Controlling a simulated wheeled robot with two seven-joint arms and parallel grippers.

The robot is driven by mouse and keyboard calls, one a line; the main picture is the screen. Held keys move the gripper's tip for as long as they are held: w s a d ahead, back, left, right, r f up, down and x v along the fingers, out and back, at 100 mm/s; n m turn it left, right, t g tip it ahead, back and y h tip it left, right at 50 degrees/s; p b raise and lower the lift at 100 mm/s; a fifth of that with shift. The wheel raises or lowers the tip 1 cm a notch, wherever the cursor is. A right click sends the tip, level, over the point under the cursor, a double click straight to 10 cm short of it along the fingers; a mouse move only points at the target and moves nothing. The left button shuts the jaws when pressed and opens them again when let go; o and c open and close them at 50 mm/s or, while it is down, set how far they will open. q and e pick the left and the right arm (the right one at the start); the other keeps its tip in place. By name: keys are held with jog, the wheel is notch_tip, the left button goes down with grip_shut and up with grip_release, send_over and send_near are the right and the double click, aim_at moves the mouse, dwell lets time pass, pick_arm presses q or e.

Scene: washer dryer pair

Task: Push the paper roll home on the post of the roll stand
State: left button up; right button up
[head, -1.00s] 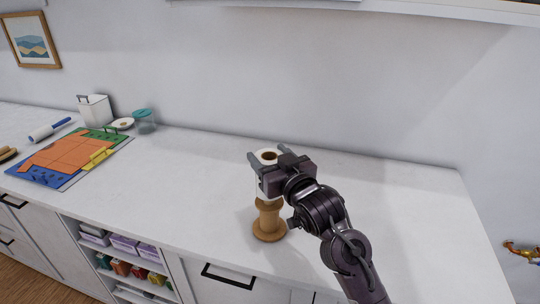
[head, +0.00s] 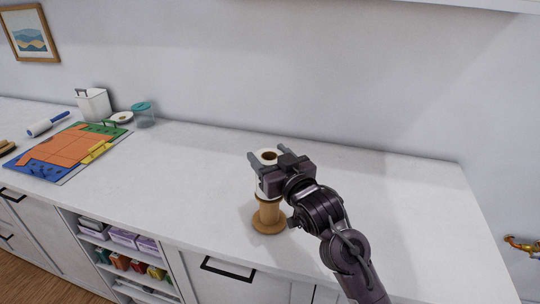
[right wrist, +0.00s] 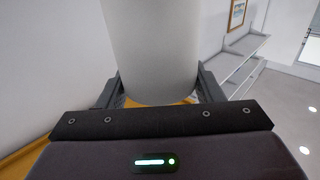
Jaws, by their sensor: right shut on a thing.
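In the right wrist view the white roll (right wrist: 152,50) rises between the two fingers. My left gripper is not in view.
The white counter (head: 380,205) is clear around the stand, with a wall behind. At the left are a colourful mat (head: 65,150), a white bin (head: 94,104), a teal-lidded jar (head: 144,113) and a lint roller (head: 46,125). The counter's front edge is close to the stand.

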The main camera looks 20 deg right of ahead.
jog(key=shift+f, duration=0.3)
jog(key=o, duration=1.1)
